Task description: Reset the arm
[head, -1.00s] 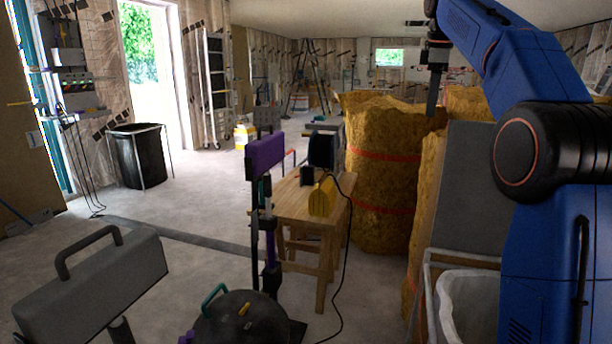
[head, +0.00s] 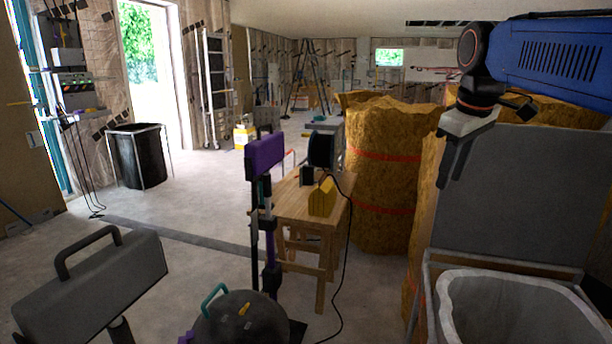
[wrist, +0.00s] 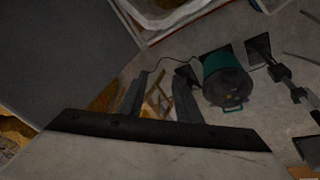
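My gripper (head: 447,172) hangs at the upper right of the head view, below my blue arm, with its dark fingers pointing down. It is in front of a large grey panel (head: 515,195). In the wrist view my gripper (wrist: 158,92) shows two dark fingers standing apart, with floor and a small wooden frame visible through the gap. Nothing is between the fingers. The grey panel also fills the upper left of the wrist view (wrist: 60,50).
A lined bin (head: 480,305) stands below the panel, beside yellow wrapped rolls (head: 385,165). A wooden workbench (head: 285,200) with tools is at the middle. A dark round machine with a teal handle (head: 240,322) is in front. Open floor lies to the left.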

